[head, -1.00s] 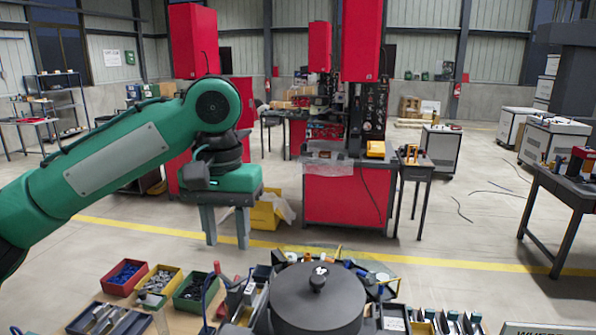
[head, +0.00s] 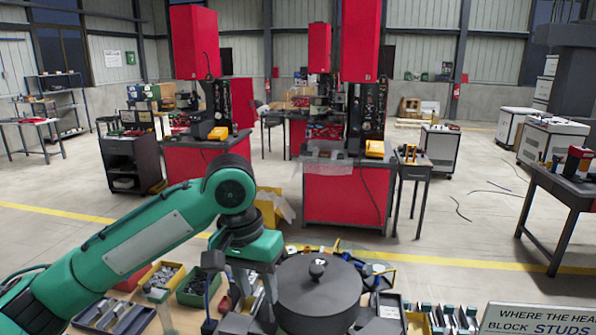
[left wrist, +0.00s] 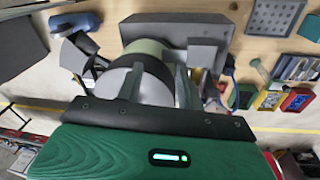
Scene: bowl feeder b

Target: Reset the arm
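My left arm (head: 145,240) reaches in from the left in the head view. Its gripper (head: 255,298) points down just left of the dark round lidded bowl (head: 318,295) with a knob on top. The two fingers are apart, and nothing shows held between them. In the left wrist view the gripper's fingers (left wrist: 158,78) are also apart, with a round pale green and white part (left wrist: 148,55) below and beyond them. The fingertips' exact distance to the things on the bench cannot be told. My right gripper is not in view.
Small bins with parts, such as a green bin (head: 197,287), stand left of the gripper on the wooden bench (left wrist: 226,28). A sign (head: 538,319) stands at the front right. Red machines (head: 345,195) stand farther back, across open floor.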

